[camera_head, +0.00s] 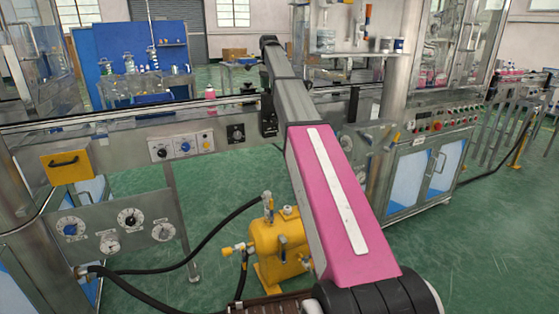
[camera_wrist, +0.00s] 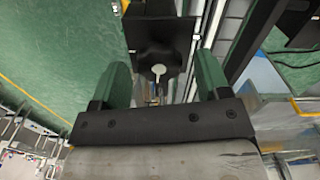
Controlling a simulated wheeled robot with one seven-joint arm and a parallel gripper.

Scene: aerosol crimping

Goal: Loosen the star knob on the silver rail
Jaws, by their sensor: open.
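A dark star knob (camera_wrist: 148,62) with a pale centre shows in the wrist view, in front of a dark plate (camera_wrist: 150,32). The silver rail (camera_wrist: 206,30) runs as bright metal strips to the right of the plate. My gripper (camera_wrist: 162,72) has two green fingers, open, one on each side of the knob in the picture, with visible gaps. I cannot tell how far the knob lies beyond the fingertips. In the head view the rail (camera_head: 110,117) crosses the left half; my arm reaches over it, and the gripper itself is hidden or too small to make out.
A yellow tank (camera_head: 275,243) with black hoses stands on the green floor. A pink-capped can (camera_head: 210,93) stands on the rail. A control cabinet (camera_head: 430,165) is at right.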

